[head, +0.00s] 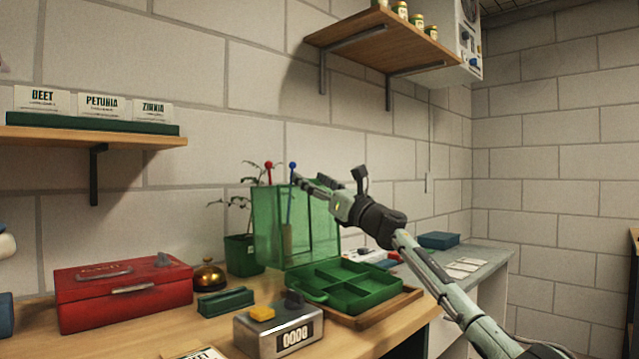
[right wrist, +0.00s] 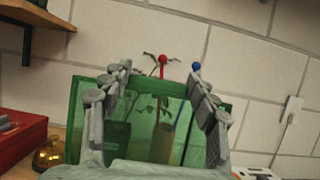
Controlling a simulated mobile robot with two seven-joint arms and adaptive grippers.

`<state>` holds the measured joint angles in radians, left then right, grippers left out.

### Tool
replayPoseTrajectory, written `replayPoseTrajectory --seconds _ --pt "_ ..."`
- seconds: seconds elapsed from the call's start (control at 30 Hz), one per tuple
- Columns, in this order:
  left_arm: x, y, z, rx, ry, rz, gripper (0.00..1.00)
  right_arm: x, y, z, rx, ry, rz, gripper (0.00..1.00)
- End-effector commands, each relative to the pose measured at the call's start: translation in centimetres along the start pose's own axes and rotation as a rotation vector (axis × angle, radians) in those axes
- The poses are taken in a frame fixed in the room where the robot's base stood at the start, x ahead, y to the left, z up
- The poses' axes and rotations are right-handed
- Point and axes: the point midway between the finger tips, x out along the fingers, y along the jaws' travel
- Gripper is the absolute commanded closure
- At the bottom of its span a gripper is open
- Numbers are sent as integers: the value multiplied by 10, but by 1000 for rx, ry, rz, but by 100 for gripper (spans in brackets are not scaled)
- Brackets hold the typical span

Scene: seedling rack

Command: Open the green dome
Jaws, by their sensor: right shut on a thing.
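The green dome (head: 267,228) is a see-through green cover with a darker rim. It stands raised, roughly upright, at the back of the green compartment tray (head: 338,311), whose cells are uncovered and look empty. My right gripper (head: 308,182) is at the dome's upper edge and shut on it. In the right wrist view, the dome's green frame (right wrist: 75,125) fills the middle, with the fingers (right wrist: 155,95) at its left and right sides. The exact contact is hard to see. My left gripper is not in view.
The tray sits on a wooden board (head: 402,308). A counter box (head: 281,339) is in front, a red cash box (head: 122,290) and brass bell (head: 208,277) left. A potted plant (head: 243,255) and red and blue-tipped sticks (head: 290,195) are near the dome. A shelf (head: 385,47) hangs above.

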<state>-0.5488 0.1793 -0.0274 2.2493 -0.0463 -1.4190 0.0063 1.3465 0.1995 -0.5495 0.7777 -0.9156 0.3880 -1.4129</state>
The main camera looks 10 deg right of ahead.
Motion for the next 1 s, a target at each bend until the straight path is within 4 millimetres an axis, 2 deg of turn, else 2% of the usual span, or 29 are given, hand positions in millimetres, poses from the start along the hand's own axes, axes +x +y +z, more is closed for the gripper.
replayPoseTrajectory --seconds 0.37,0.4,0.57,1.0 --pt "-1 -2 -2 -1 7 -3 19 0 0 -3 2 4 -1 93" --pt "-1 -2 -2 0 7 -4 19 0 0 -4 2 4 -1 39" --pt "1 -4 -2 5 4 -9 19 0 0 -4 2 5 -1 19" --pt "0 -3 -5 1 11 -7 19 -3 -2 -5 1 7 -4 19"
